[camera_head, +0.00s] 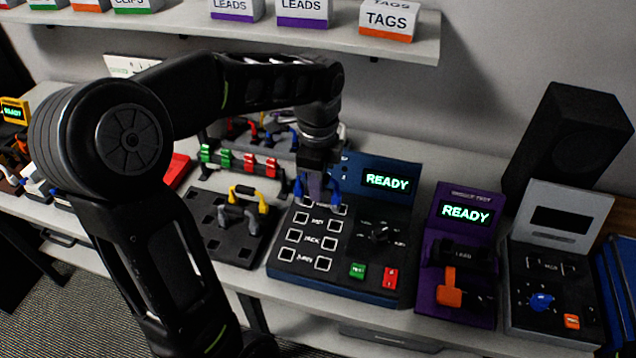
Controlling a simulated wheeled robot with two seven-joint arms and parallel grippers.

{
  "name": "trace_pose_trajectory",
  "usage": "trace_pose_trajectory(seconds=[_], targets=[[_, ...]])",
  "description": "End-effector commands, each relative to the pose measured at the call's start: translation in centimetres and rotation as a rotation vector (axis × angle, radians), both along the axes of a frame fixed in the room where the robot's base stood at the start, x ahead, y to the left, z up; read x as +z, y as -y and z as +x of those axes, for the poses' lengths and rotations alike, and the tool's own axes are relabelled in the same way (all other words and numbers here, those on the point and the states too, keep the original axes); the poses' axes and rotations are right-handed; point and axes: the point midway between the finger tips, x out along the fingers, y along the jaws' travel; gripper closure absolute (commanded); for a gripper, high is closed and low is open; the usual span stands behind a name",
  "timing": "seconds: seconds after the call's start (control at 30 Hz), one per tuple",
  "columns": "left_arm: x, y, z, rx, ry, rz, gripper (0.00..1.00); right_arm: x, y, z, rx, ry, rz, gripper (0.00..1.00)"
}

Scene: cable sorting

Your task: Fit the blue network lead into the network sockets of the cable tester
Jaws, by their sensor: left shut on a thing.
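The cable tester (400,206) is a blue and black unit on the bench with a lit READY screen. Its face has paired square sockets in labelled rows, a black dial, and a green and a red button. My left gripper (317,196) points down over the top socket row. It is shut on the blue network lead (334,191), whose blue ends show on both sides of the fingers. The gripper hides the lead's middle and part of the top row with its label. I cannot tell whether the lead's plugs touch the sockets. My right gripper is out of view.
A black holder (231,246) with grey and yellow leads stands left of the tester. Behind it is a rack (226,159) with green and red clips. A purple tester (452,281), a grey unit (555,260) and a black speaker (572,140) stand right. A shelf (330,39) hangs above.

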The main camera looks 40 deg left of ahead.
Motion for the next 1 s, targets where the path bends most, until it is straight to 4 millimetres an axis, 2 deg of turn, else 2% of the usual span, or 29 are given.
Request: trace_pose_trajectory(seconds=[0.27,0.73,1.0], targets=[[-0.5,0.0,0.0,-0.002,0.0,0.0,1.0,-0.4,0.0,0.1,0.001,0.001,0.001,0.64],[-4.4,0.0,0.0,-0.003,0.001,-0.001,1.0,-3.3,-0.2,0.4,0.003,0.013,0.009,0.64],[-5.4,0.0,0.0,-0.002,0.0,0.0,1.0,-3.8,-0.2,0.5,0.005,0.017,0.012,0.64]])
